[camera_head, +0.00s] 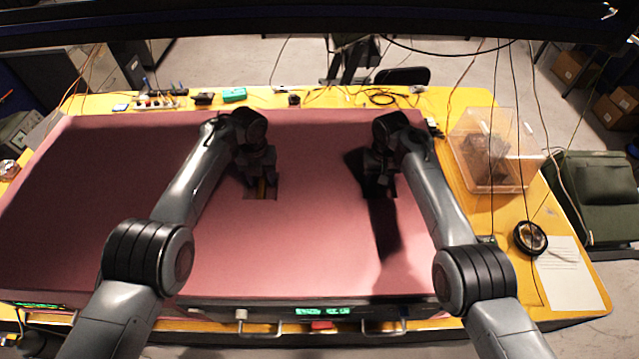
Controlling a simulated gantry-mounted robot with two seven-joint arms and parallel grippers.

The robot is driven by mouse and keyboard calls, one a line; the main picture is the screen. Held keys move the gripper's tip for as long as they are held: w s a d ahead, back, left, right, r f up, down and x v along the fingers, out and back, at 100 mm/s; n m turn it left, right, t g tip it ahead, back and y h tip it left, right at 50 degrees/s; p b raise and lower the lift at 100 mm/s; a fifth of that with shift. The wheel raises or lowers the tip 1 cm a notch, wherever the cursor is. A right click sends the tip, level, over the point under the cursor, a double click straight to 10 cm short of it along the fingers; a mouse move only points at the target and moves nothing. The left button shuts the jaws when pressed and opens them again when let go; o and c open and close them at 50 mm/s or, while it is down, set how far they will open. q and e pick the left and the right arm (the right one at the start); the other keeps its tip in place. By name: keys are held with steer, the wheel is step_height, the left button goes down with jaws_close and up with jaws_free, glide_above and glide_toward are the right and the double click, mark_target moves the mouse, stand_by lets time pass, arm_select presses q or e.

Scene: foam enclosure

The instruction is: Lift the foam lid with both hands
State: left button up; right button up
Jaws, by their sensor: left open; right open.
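The pink foam lid (318,235) lies flat over the enclosure (285,312), which stands on the yellow table.
A clear plastic bin (487,150) stands right of the lid on the yellow table (520,265). A black tape roll (530,237) and a paper sheet (568,275) lie nearby. Small electronics and cables line the back edge, including a green box (234,95).

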arm_select(q)
jaws_close()
arm_select(e)
jaws_close()
arm_select(q)
steer(key=shift+r, duration=0.15)
arm_select(e)
steer(key=shift+r, duration=0.1)
